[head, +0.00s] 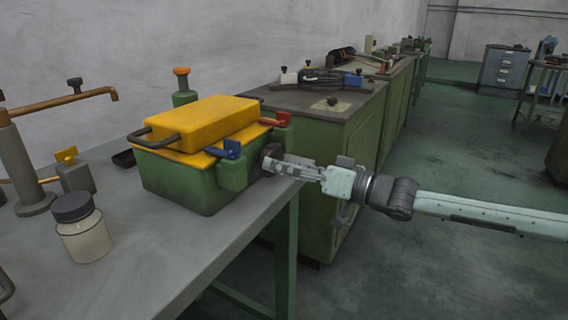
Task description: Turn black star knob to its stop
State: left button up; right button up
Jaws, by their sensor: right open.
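The black star knob (271,156) sits on the right end of a green machine (185,184) with a yellow top cover (205,124). My right gripper (272,163) comes in from the right with its fingers at the knob. The fingers partly hide the knob. The jaws are open, and I cannot tell whether they touch it. My left gripper is not in view.
A red lever (279,119) and a blue lever (226,150) stick out close to the knob. A jar with a black lid (83,236) stands on the grey bench (200,258). Green cabinets (349,161) stand behind my right gripper. The floor at right is clear.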

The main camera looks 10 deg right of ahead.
jog(key=shift+w+a, duration=0.1)
jog(key=shift+c, duration=0.6)
jog(key=c, duration=1)
jog(key=shift+c, duration=0.2)
jog(key=shift+m, duration=0.7)
jog(key=shift+m+b, duration=0.3)
jog(key=shift+m, duration=0.5)
jog(key=m, duration=0.2)
jog(key=shift+a+r+m, duration=0.1)
jog(key=shift+m, duration=0.2)
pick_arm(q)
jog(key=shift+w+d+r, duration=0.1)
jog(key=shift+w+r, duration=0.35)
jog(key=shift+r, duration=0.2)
